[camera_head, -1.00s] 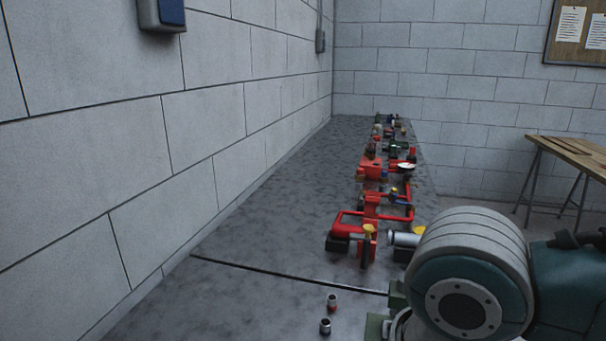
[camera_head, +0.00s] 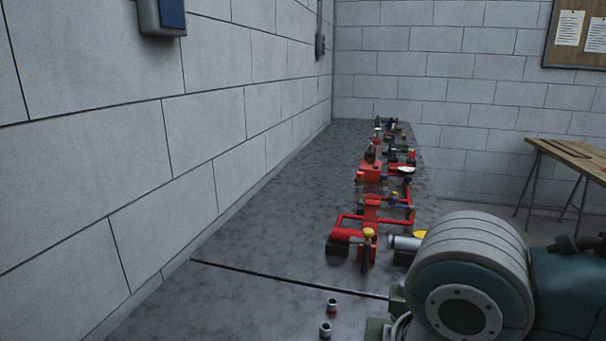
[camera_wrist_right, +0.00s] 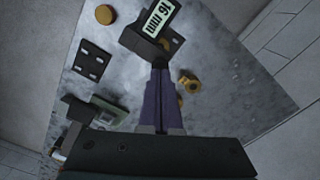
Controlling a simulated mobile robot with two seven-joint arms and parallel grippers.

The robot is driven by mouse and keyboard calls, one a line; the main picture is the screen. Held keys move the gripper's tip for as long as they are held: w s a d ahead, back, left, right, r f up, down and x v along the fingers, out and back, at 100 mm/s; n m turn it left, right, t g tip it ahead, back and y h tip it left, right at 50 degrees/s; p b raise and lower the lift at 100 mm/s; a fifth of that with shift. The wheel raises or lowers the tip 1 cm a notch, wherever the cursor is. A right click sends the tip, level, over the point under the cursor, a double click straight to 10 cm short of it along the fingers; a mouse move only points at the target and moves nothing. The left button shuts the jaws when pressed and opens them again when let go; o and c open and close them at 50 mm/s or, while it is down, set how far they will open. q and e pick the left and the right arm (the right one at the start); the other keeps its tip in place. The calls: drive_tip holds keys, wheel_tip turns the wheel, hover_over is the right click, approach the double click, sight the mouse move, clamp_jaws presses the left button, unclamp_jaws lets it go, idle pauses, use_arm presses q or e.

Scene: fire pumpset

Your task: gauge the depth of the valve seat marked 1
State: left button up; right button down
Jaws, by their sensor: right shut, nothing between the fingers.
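My right gripper (camera_wrist_right: 161,70) is shut and empty in the right wrist view, its two purple fingers side by side. Beyond its tips is a dark block with a pale tag (camera_wrist_right: 158,18) reading "16 mm"; I cannot tell whether the tips touch it. A brass ring-like part (camera_wrist_right: 190,84) lies right of the fingers, with another brass piece partly hidden behind them. A device with a pale green face (camera_wrist_right: 108,108) lies to the left, partly covered by the gripper body. I cannot make out a mark 1 on any part. My left gripper is not in view.
A dark plate with holes (camera_wrist_right: 93,61) and a brass disc (camera_wrist_right: 104,14) lie on the grey surface. In the head view, red fittings (camera_head: 370,215) line the long bench, two small cylinders (camera_head: 328,316) stand nearer, and a grey-and-teal rounded body (camera_head: 465,275) fills the lower right.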

idle(0.4)
drive_tip(key=shift+f+b, duration=0.5)
drive_tip(key=shift+f, duration=0.4)
drive_tip(key=shift+d+f, duration=0.1)
drive_tip(key=shift+f, duration=0.1)
